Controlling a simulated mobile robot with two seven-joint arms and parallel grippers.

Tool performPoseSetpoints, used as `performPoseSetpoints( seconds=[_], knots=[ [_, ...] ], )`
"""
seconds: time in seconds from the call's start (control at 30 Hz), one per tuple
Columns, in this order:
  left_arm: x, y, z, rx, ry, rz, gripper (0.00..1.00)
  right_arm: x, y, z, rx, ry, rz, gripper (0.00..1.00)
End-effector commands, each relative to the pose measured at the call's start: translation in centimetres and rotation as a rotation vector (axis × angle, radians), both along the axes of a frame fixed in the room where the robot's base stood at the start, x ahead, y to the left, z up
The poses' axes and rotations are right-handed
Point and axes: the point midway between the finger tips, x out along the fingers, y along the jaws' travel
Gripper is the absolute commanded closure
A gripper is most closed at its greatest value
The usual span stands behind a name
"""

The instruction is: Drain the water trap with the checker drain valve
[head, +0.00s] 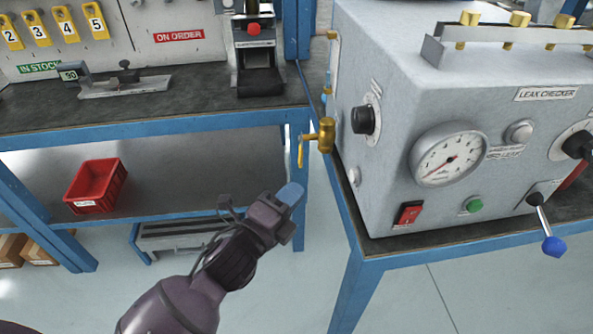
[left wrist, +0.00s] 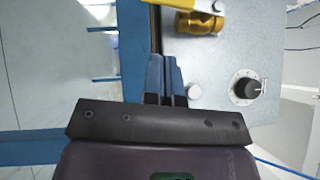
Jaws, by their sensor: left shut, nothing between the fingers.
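The leak checker (head: 400,120) is a grey box on a blue-framed bench at the right. The brass drain valve (head: 325,135) sticks out from its left side, with a yellow lever (head: 301,151) hanging down. The water trap (head: 328,84) shows only as a thin bluish strip above the valve, mostly hidden by the box edge. My left gripper (head: 291,193) is shut and empty, below and slightly left of the lever, apart from it. In the left wrist view the shut blue fingers (left wrist: 165,75) point toward the brass valve (left wrist: 200,22) and the yellow lever (left wrist: 195,5).
The checker's front carries a gauge (head: 449,157), a red switch (head: 408,213) and a blue-tipped lever (head: 553,246). The left bench (head: 150,128) has a red bin (head: 97,187) on its lower shelf. Open floor lies between the benches.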

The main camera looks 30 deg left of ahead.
Motion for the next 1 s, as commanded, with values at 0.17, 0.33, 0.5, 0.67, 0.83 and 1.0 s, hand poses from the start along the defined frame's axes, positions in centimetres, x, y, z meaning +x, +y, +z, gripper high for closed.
performPoseSetpoints(
  seconds=[0.17,0.33,0.5,0.67,0.83,1.0],
  knots=[
    [2.4,-0.3,0.1,0.003,0.001,0.000,1.00,-0.2,-0.1,-0.5,0.008,-0.006,-0.002,0.57],
    [4.1,1.1,0.4,0.003,0.003,0.000,1.00,-0.1,-0.1,-0.6,0.016,-0.024,-0.006,0.57],
    [5.0,1.7,0.8,0.000,0.001,-0.001,1.00,0.0,-0.2,-0.4,0.024,-0.038,-0.015,0.57],
    [5.2,1.8,0.9,-0.001,0.000,0.000,1.00,0.2,-0.2,-0.2,0.024,-0.049,-0.017,0.57],
    [5.2,1.8,1.0,-0.001,0.000,0.000,1.00,0.1,-0.3,-0.1,0.024,-0.049,-0.018,0.57],
    [5.2,1.8,1.0,0.000,-0.001,0.000,1.00,0.1,-0.3,-0.1,0.022,-0.044,-0.017,0.57]
  ],
)
